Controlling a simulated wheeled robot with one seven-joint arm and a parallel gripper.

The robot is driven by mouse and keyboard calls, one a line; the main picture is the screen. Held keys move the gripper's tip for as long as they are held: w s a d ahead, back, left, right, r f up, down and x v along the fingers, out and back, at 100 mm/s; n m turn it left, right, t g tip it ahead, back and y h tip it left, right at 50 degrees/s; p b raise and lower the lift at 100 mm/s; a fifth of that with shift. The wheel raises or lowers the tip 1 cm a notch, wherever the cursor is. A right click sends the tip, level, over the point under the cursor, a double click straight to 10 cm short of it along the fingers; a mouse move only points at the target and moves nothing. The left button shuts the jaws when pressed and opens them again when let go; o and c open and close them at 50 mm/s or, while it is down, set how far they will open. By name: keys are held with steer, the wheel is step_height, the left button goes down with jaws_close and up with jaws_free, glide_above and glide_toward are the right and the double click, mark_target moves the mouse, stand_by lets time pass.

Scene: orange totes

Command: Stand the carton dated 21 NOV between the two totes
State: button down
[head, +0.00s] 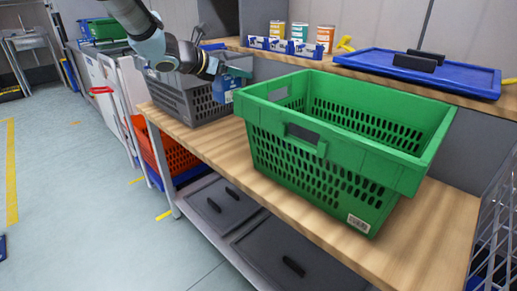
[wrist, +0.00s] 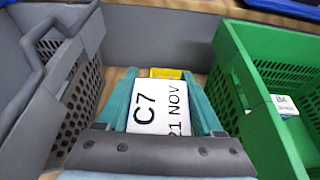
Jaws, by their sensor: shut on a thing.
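My gripper (wrist: 160,92) is shut on the carton (wrist: 158,108), whose white top label reads C7 and 21 NOV in the wrist view. In the head view the carton (head: 223,91) looks blue, held at the right end of the grey tote. The grey tote (head: 168,98) stands left of the carton and the green tote (head: 330,150) right of it. In the wrist view the carton is over the gap between the grey tote (wrist: 100,75) and the green tote (wrist: 232,65). The carton's underside is hidden, so I cannot tell whether it touches the bench.
The wooden bench (head: 262,190) carries both totes. A yellow thing (wrist: 167,73) shows beyond the carton. A labelled carton (wrist: 284,104) is in the green tote. On the back shelf are several small containers in blue holders (head: 283,45) and a blue lid (head: 400,68).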

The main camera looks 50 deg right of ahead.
steer(key=b, duration=0.1)
glide_above(238, 138)
steer(key=f, duration=1.4)
steer(key=shift+d, duration=0.35)
steer(key=shift+f+b, duration=0.15)
steer(key=shift+b, duration=0.15)
jaws_free()
steer(key=shift+w+a+r, duration=0.1)
steer(key=shift+a+r, duration=0.15)
steer(key=v, duration=1.1)
steer(key=shift+a+b, duration=0.25)
steer(key=shift+b, duration=0.1)
steer(key=shift+a, duration=0.1)
